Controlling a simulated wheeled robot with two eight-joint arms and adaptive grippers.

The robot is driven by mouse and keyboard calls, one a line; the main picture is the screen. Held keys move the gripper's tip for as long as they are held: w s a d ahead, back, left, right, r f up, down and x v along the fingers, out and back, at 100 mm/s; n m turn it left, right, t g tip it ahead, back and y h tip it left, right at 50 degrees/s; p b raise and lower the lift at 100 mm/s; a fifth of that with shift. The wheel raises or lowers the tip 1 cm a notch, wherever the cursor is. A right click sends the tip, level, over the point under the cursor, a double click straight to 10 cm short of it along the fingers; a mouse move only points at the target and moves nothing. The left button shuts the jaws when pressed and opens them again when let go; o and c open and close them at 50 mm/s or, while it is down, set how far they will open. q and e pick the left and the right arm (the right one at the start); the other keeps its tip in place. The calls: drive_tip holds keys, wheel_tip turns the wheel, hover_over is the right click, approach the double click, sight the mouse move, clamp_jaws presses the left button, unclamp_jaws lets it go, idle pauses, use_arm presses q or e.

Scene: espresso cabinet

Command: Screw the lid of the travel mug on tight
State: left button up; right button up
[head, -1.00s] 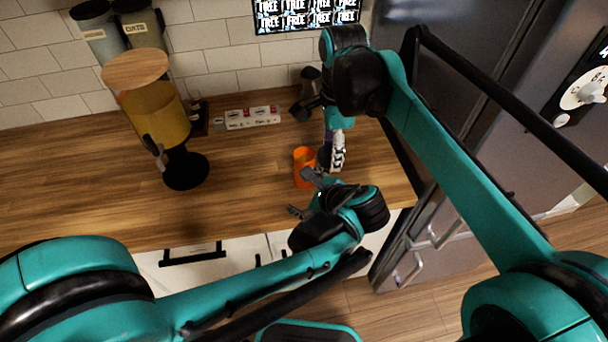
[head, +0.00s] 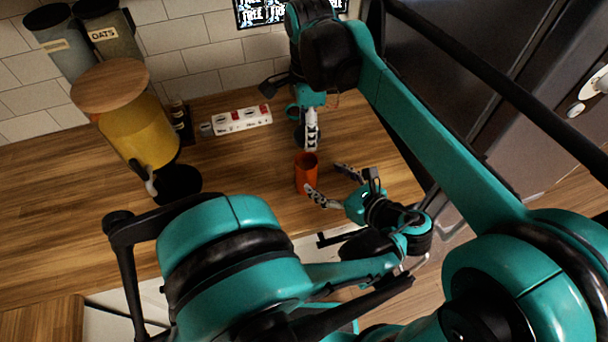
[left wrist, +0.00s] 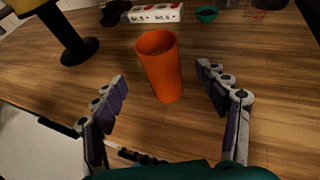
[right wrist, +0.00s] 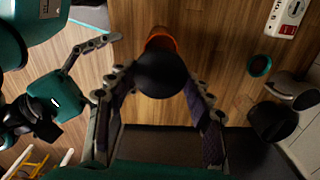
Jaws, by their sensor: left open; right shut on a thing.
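The orange travel mug (head: 306,176) stands upright on the wooden counter, and its open top shows in the left wrist view (left wrist: 161,68). My left gripper (head: 334,185) is open, its fingers spread toward the mug from the front right. In the left wrist view the mug stands beyond and between the fingertips, apart from them. My right gripper (right wrist: 160,84) is shut on a round black lid (right wrist: 162,74). In the right wrist view the lid covers part of the mug. In the head view the right gripper (head: 311,132) is just behind the mug.
A drink dispenser (head: 134,120) with a black base stands to the left. A power strip (head: 241,120) lies near the wall. A small teal cup (right wrist: 260,66) is behind the mug. The refrigerator (head: 450,90) bounds the right side.

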sight(300, 164)
use_arm(q)
drive_tip(key=x, duration=1.2)
drive_tip(key=shift+w+a, duration=0.1)
clamp_jaws()
idle(0.5)
